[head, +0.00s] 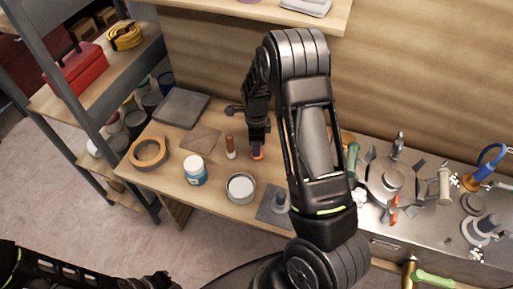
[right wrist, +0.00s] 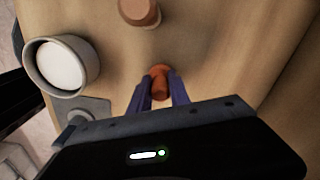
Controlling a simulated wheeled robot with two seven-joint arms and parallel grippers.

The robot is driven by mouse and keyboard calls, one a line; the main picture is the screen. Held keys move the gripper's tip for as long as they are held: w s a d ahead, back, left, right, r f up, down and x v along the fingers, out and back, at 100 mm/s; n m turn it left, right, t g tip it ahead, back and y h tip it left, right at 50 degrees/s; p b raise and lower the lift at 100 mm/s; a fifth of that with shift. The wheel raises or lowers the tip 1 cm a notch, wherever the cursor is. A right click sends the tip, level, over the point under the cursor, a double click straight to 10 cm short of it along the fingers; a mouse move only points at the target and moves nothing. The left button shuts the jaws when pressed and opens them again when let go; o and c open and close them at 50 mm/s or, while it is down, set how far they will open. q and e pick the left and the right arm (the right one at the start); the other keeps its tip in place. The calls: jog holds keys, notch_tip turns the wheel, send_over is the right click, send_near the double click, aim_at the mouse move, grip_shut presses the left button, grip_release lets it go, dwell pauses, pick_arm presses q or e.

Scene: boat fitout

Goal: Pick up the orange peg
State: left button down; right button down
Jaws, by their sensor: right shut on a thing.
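The orange peg (right wrist: 159,82) shows in the right wrist view between the two purple-blue fingers of my right gripper (right wrist: 160,92), which is shut on it. In the head view the right gripper (head: 258,152) is low over the wooden bench, with a bit of the orange peg (head: 258,157) at its tips. I cannot tell whether the peg touches the bench. In the head view my left arm shows dark at the lower left, and its gripper (head: 158,281) is at the bottom edge; its jaws are unclear.
A brown-topped cylinder (head: 230,147) stands just left of the right gripper. A white-filled cup (head: 240,188), a blue-labelled jar (head: 194,170) and a tape roll (head: 148,152) stand on the bench. A cluttered metal worktop (head: 400,225) lies right; shelves (head: 85,85) stand left.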

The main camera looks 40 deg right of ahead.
notch_tip(320, 180, up, 8)
jog(key=shift+r+b, duration=0.25)
jog(key=shift+b, duration=0.3)
jog(key=shift+r, duration=0.55)
